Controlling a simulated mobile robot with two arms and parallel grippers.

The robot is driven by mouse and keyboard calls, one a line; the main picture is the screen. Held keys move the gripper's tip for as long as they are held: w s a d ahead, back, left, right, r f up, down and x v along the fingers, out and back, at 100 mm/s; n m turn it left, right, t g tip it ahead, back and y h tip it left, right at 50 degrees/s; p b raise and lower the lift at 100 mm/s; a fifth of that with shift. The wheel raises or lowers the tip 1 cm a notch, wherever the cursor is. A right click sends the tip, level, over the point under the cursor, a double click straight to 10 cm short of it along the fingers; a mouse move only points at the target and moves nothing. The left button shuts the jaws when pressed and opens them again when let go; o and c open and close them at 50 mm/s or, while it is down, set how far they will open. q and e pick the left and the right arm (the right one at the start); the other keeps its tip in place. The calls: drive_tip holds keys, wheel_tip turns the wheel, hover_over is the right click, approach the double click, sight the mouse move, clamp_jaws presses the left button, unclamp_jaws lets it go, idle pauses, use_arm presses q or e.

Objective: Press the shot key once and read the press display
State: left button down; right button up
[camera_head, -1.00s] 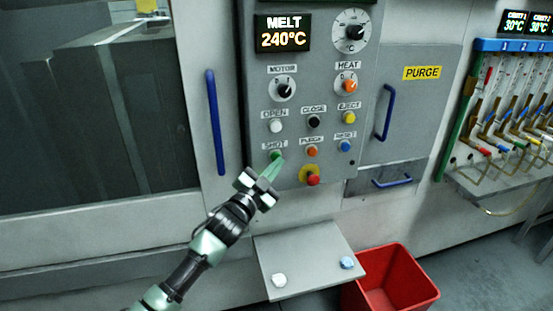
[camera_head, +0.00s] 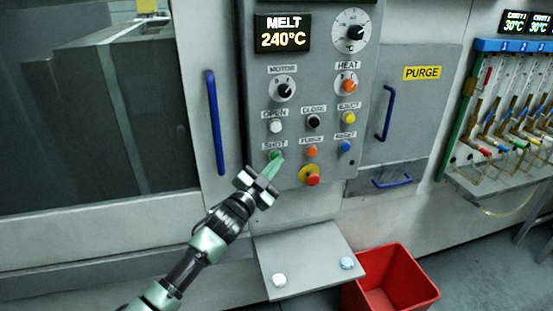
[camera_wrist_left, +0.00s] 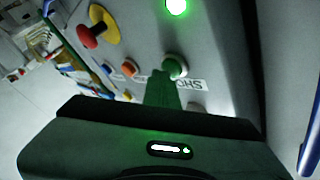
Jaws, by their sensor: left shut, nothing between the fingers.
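The green shot key (camera_head: 275,155) sits at the lower left of the control panel under its SHOT label. My left gripper (camera_head: 274,166) is shut and empty, its green fingertips just below the key in the head view. The left wrist view shows the key (camera_wrist_left: 176,66) just beyond the fingertips (camera_wrist_left: 164,76); I cannot tell whether they touch it. The press display (camera_head: 283,33) reads "MELT 240°C". My right gripper is not in view.
A red-and-yellow stop button (camera_head: 311,177) is to the right of my gripper. An orange purge key (camera_head: 311,152) is beside the shot key. A bright green light (camera_wrist_left: 176,6) glows in the wrist view. A grey shelf (camera_head: 310,262) and red bin (camera_head: 395,285) are below.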

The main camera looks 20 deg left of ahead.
use_arm(q)
drive_tip(key=shift+s, duration=0.1)
drive_tip(key=shift+s+d+p, duration=0.35)
drive_tip(key=shift+s+d, duration=0.1)
drive_tip(key=shift+s, duration=0.15)
drive_tip(key=s+d+p, duration=0.1)
drive_tip(key=s, duration=0.1)
drive_tip(key=s+d, duration=0.1)
drive_tip(key=s, duration=0.1)
drive_tip(key=shift+d+p, duration=0.4)
idle(0.5)
